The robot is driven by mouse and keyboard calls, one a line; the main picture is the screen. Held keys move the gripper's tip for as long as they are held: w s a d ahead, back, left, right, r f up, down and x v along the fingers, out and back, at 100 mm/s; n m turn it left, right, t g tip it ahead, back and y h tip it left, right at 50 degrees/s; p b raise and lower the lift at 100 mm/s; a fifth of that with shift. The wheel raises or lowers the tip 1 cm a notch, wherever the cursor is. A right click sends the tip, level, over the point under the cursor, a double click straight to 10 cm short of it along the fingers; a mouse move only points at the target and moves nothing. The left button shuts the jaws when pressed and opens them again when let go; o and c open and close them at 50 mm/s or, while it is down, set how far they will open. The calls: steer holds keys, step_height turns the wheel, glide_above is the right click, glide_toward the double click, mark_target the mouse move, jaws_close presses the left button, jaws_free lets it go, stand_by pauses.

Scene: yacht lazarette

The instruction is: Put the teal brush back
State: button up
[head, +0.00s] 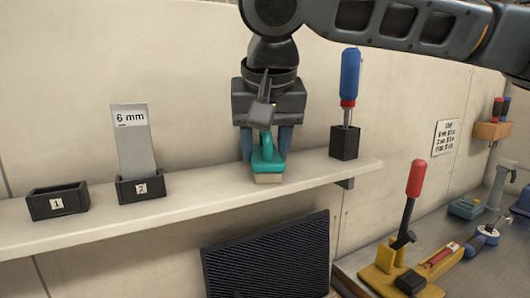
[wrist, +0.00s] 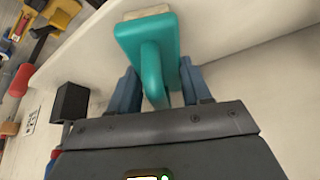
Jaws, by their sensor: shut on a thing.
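The teal brush (head: 267,158) has a looped handle and a pale bristle block. It is at the shelf (head: 210,213), between the box marked 2 and the black holder on the right. My gripper (head: 266,148) points down and is shut on the brush's handle. In the wrist view the brush (wrist: 149,48) sits between the two blue fingers of my gripper (wrist: 160,88), bristles toward the top of the picture. I cannot tell whether the bristles touch the shelf.
Left on the shelf are an empty black box marked 1 (head: 58,202) and a box marked 2 (head: 140,189) holding a grey 6 mm plate (head: 134,140). Right is a black holder (head: 344,143) with a blue-handled tool (head: 350,77). A bench with tools (head: 465,235) stands lower right.

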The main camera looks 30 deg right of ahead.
steer(key=o, duration=1.2)
steer(key=b+v, duration=0.2)
steer(key=v, duration=1)
steer(key=shift+a, duration=0.1)
